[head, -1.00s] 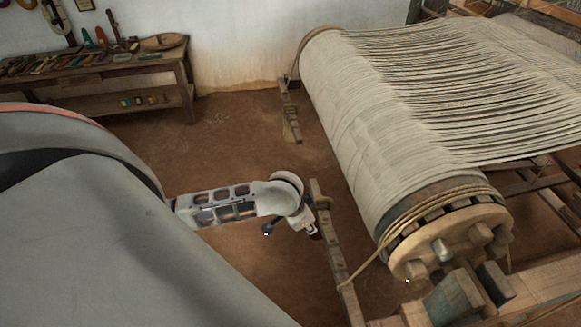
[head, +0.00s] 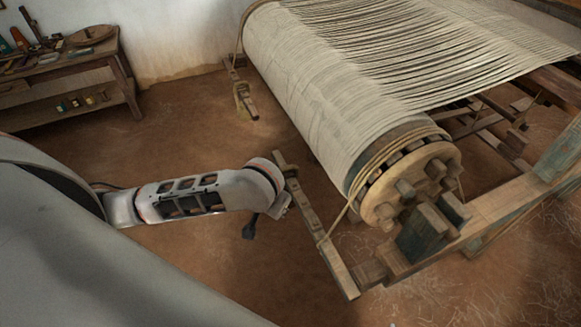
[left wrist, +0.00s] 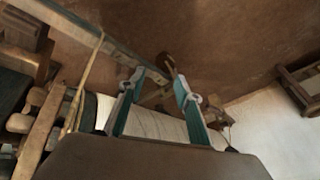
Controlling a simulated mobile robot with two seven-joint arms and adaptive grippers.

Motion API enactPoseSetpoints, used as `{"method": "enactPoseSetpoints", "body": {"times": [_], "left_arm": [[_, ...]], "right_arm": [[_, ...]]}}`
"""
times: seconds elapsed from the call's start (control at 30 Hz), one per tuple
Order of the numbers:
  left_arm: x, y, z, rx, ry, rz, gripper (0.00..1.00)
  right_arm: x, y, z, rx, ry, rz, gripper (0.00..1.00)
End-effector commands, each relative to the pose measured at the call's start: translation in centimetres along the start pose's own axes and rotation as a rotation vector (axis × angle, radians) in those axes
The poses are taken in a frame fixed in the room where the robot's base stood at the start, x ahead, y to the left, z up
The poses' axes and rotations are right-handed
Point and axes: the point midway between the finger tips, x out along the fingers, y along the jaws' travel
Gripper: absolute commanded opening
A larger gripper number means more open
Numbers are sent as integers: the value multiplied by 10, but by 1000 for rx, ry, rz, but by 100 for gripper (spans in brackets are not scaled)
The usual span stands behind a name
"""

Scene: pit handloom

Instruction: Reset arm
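My left arm comes in from the left in the head view. Its wrist end is beside the slotted wooden bar (head: 318,235), in front of the loom's cloth beam. The fingers are hidden in the head view. In the left wrist view my left gripper (left wrist: 160,78) shows two teal fingers spread apart, with nothing held between them. A wooden piece and the pale roll appear behind the fingers. I cannot tell from this how near they are. My right gripper is in neither view.
The large roll of pale warp (head: 320,90) ends in a round wooden hub (head: 410,185) with pegs. A rope (head: 345,212) runs from it to the slotted bar. A wooden bench (head: 70,75) with tools stands back left. Earth floor (head: 185,130) is open between.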

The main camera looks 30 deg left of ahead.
Motion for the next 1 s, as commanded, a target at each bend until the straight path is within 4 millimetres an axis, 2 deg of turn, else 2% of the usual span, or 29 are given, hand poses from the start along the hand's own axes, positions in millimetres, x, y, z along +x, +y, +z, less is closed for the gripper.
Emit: {"method": "enactPoseSetpoints", "body": {"times": [0.23, 0.33, 0.6, 0.7, 0.83, 1.0], "left_arm": [[0, 2, 1, -1, -1, 4, 34], [5, 15, 6, -2, -3, 43, 34], [32, 101, 26, -22, 91, 320, 34], [42, 119, 32, -32, 172, 385, 34], [55, 126, 47, -38, 290, 409, 34], [71, 110, 83, -8, 431, 338, 34]], "right_arm": [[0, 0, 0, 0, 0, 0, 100], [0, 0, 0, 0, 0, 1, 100], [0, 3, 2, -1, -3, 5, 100], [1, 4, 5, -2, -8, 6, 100], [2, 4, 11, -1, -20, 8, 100], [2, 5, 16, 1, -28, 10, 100]]}}
